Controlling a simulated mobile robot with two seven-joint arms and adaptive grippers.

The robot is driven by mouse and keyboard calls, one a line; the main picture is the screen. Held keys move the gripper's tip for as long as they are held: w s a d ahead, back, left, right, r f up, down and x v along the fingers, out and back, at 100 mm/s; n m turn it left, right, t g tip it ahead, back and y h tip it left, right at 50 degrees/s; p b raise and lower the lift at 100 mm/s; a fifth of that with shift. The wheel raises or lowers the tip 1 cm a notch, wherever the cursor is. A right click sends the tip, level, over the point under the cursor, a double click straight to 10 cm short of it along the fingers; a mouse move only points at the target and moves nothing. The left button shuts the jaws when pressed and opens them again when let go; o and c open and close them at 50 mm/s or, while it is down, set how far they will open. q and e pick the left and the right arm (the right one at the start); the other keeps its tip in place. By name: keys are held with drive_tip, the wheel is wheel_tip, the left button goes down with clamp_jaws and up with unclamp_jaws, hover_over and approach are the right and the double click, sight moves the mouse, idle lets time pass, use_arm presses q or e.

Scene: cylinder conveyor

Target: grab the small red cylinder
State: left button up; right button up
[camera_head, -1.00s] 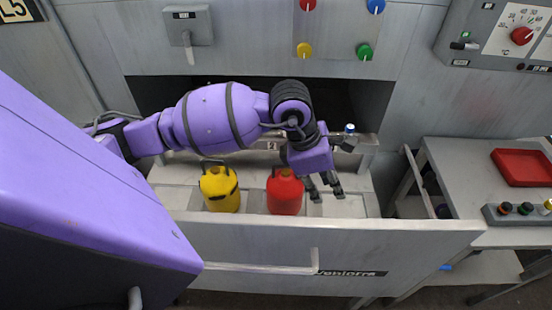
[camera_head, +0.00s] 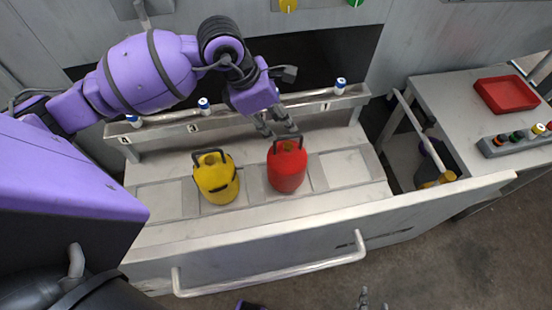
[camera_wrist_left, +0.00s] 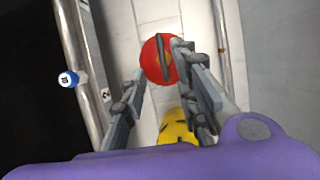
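The small red cylinder (camera_head: 287,167), with a dark handle on top, stands upright in the open drawer, right of a similar yellow cylinder (camera_head: 214,182). My left gripper (camera_head: 281,130) is just behind and above the red cylinder, its fingers pointing toward it. In the left wrist view the fingers (camera_wrist_left: 160,66) are spread apart and empty. The red cylinder (camera_wrist_left: 153,61) shows between and beyond the fingertips, with its handle close to the right finger; contact cannot be told. The yellow cylinder (camera_wrist_left: 175,127) is partly hidden by the gripper. Grey fingertips of my right gripper (camera_head: 371,300) show at the bottom edge.
A rail (camera_head: 240,118) with several blue-capped knobs runs behind the drawer. The drawer's front wall and handle (camera_head: 270,262) lie in front. A side table at right holds a red tray (camera_head: 506,94) and a button box (camera_head: 520,139). The drawer floor right of the red cylinder is free.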

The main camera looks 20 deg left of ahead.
sight(288, 137)
use_arm(q)
drive_tip(key=shift+p+x, duration=0.35)
drive_tip(key=shift+x, duration=3.6)
drive_tip(key=shift+s+d+r, duration=0.1)
drive_tip(key=shift+d, duration=0.05)
clamp_jaws()
drive_tip(key=shift+r, duration=0.1)
